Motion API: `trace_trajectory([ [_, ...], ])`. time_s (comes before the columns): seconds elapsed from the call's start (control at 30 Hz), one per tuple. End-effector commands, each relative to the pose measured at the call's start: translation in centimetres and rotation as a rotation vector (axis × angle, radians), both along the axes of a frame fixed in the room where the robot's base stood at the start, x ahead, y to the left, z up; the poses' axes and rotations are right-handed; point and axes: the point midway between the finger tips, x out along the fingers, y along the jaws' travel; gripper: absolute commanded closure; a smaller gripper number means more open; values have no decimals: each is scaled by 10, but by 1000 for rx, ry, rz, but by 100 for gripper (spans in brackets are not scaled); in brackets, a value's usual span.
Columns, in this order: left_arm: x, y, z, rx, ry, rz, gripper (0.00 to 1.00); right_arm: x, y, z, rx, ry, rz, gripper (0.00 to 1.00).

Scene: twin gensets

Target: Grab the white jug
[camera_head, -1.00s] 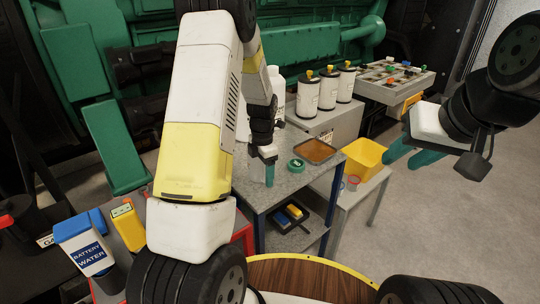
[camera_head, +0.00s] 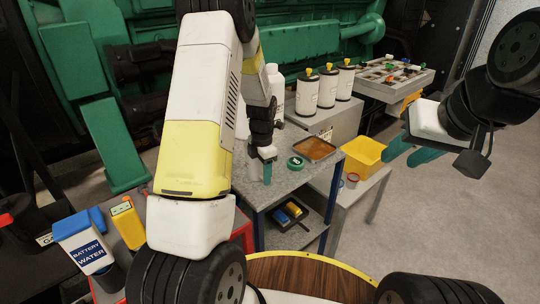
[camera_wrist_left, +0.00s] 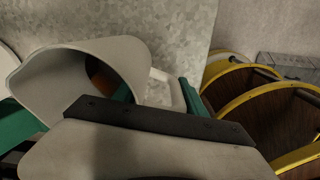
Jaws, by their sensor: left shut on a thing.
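The white jug (camera_wrist_left: 125,60) fills the left of the left wrist view, its wide mouth facing the camera and its handle (camera_wrist_left: 165,88) on the right. My left gripper (camera_head: 264,168) is down at the grey worktop. Its teal fingers show on either side of the jug in the wrist view, shut on it. In the head view only a pale sliver of the jug (camera_head: 252,170) shows beside the fingers; my left arm hides the rest. My right gripper (camera_head: 411,154) is open and empty in the air at the right.
On the grey worktop (camera_head: 285,178) are a green lid (camera_head: 295,163) and a brown tray (camera_head: 318,149). A white bottle (camera_head: 275,92) and white canisters (camera_head: 328,87) stand behind. A yellow bin (camera_head: 362,156) is at the right. A battery water container (camera_head: 83,245) stands at lower left.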

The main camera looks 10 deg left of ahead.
Motion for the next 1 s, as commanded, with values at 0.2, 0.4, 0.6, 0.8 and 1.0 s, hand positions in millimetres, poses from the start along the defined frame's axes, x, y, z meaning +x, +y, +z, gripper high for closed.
trace_trajectory([
  [0.2, 1, 0, 3, 1, -2, 0, 100, 0, 0, 0, 0, 0, 0, 64],
  [0.4, 1, 0, 12, 1, -4, -1, 100, 0, 0, 0, 0, 0, 0, 64],
  [0.6, 1, 0, 27, 1, -4, 0, 100, 0, 0, 0, 0, 0, 0, 64],
  [0.8, -10, -4, 37, 1, -1, -2, 100, 0, 0, 0, 0, 0, 0, 64],
  [1.0, -34, -13, 40, 1, -1, -3, 100, 0, 0, 0, 0, 0, 0, 64],
])
